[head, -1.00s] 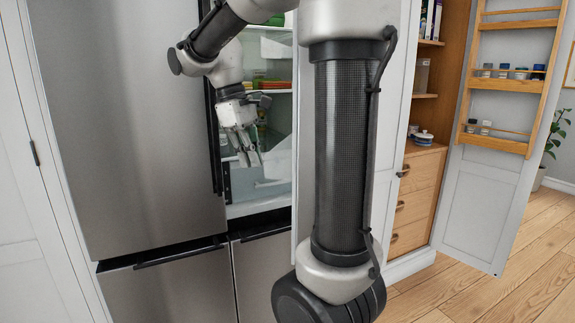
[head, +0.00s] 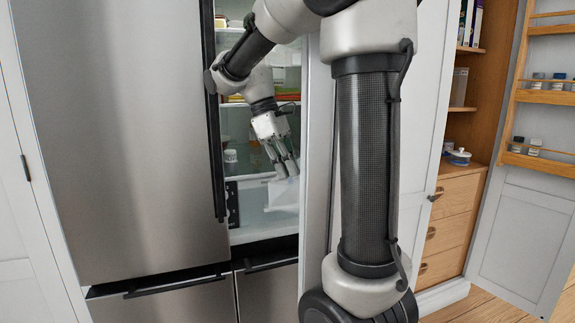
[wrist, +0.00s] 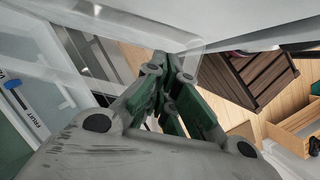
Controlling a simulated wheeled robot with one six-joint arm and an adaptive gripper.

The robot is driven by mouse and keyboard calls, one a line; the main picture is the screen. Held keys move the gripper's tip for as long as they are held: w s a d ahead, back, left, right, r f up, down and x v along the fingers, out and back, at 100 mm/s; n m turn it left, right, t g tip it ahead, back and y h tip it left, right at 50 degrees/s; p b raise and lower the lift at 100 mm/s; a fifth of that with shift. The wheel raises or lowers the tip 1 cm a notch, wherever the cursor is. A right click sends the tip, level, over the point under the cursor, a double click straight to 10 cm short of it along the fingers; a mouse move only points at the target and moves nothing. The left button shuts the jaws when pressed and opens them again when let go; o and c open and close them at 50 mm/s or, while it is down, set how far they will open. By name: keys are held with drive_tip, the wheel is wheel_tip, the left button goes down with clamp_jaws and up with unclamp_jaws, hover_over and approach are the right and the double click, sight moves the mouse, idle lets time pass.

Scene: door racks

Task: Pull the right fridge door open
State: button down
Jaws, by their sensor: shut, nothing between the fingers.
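The right side of the fridge stands open, with its lit shelves (head: 235,125) and a clear drawer (head: 275,222) showing. The right fridge door (head: 318,150) appears as a pale upright panel right of the opening, mostly hidden behind my arm. My gripper (head: 287,172) points down in front of the opening, left of that panel. Its fingers (wrist: 172,75) are shut and empty in the wrist view, close under a pale surface that looks like the door's inner side. I cannot tell whether they touch it. The left fridge door (head: 120,130) is closed.
Lower drawers with dark handles (head: 175,285) sit below. A pantry with wooden drawers (head: 455,215) stands open at right, its rack door (head: 530,210) swung out. Wooden floor (head: 478,305) shows at lower right. In the wrist view, a dark brown slatted crate (wrist: 245,75) stands beyond the fingers.

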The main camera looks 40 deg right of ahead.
sight(297, 192)
drive_tip(key=x, duration=0.6)
drive_tip(key=shift+f, duration=0.35)
drive_tip(key=shift+s+d, duration=0.1)
drive_tip(key=shift+s, duration=0.1)
